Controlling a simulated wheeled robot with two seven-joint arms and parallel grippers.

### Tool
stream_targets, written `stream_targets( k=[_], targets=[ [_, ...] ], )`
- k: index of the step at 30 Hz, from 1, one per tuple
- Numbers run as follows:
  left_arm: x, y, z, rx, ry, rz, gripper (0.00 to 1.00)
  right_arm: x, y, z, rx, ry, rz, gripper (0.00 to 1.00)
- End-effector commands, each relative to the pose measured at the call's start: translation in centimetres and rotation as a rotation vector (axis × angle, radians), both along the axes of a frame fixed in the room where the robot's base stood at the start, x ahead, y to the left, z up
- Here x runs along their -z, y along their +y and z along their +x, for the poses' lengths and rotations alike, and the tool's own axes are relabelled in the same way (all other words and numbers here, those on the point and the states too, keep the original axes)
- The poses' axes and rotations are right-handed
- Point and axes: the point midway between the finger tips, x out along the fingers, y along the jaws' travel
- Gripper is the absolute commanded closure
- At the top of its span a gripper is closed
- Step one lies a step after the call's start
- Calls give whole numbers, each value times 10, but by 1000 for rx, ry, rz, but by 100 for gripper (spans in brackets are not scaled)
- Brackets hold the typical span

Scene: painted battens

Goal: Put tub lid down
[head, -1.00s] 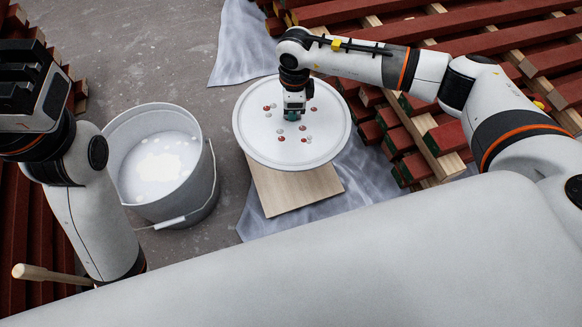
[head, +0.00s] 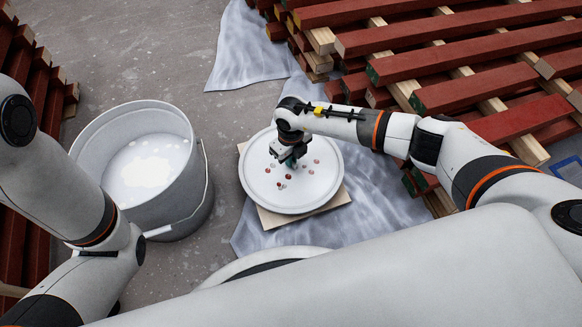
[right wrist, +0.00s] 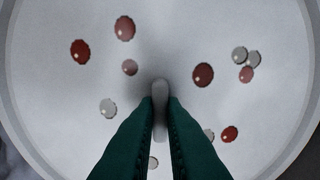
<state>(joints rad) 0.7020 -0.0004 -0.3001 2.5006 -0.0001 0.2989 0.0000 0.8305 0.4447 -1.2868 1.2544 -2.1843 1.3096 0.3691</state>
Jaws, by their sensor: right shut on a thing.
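The tub lid (head: 265,190) is a round white disc with a raised rim and red and grey paint spots. It is level over a square wooden board (head: 338,200), whose edges and corners show around it. I cannot tell for sure whether lid and board touch. My right gripper (head: 287,163) is above the lid's middle. In the right wrist view its green fingers (right wrist: 160,115) are shut on the lid's small pale grip (right wrist: 160,90). The white tub (head: 187,205), open and holding white paint (head: 147,168), stands left of the lid. My left gripper is out of view.
A grey sheet (head: 370,190) lies under the board and to its right. Stacked red battens (head: 455,55) fill the upper right, with more (head: 25,110) at the left edge. Bare concrete floor (head: 150,50) is clear behind the tub.

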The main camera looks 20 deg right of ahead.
Motion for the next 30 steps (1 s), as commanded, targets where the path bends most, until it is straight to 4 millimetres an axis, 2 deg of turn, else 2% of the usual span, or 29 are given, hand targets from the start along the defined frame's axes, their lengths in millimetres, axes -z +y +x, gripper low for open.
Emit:
stream_targets(
  k=[6, 19, 20, 23, 30],
  targets=[
    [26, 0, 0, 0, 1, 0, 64, 33, 0, 0, 0, 1, 0, 100],
    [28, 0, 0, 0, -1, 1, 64, 37, 0, 0, -1, 0, 0, 100],
    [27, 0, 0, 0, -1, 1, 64, 36, 0, 0, -1, 0, 0, 86],
    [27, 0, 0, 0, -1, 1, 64, 36, 0, 0, -1, 0, 0, 69],
    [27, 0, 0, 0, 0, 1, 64, 36, 0, 0, -1, 1, 0, 69]
  ],
)
